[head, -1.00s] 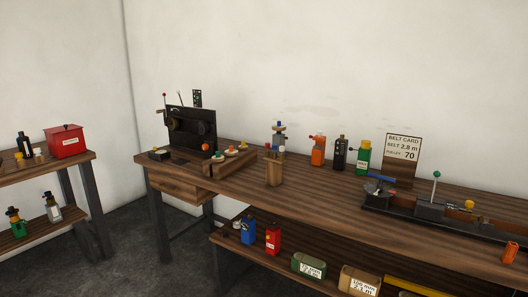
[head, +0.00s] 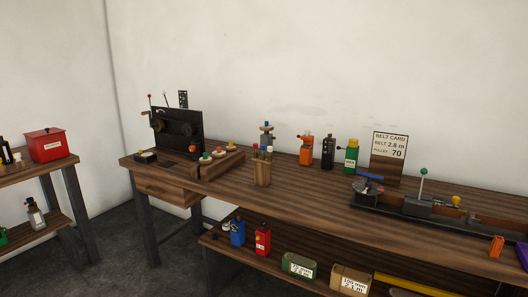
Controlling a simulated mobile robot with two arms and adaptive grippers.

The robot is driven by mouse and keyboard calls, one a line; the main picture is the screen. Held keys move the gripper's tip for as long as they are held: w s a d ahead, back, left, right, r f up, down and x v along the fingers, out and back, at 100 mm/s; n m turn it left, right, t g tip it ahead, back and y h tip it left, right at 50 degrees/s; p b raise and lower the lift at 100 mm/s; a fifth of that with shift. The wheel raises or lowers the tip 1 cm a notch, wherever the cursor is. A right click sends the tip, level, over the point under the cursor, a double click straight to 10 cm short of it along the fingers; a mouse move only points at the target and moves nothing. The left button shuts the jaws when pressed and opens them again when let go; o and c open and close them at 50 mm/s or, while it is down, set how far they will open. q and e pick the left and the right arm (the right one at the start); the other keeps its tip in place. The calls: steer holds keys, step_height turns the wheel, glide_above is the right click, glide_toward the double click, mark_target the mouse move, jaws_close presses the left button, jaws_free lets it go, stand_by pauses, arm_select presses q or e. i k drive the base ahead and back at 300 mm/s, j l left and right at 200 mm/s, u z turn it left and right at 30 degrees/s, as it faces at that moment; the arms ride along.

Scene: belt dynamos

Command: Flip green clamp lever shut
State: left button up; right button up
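A lever with a green ball knob (head: 423,171) stands upright on a dark block of the long black rail fixture (head: 440,210), at the right of the main workbench. It is most likely the green clamp lever. A yellow knob (head: 456,201) sits to its right on the same fixture. Neither of my grippers shows in the head view.
The workbench (head: 310,200) carries a black machine (head: 178,130), a wooden block with coloured knobs (head: 222,165), a wooden holder (head: 262,173), several bottles and a belt card (head: 390,146). Bins stand on the lower shelf. A side table with a red box (head: 45,145) is at left.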

mark_target(424, 170)
steer(key=i+l+z, duration=0.25)
steer(key=l, duration=0.3)
steer(key=i+l+z, duration=0.2)
steer(key=i+l, duration=0.25)
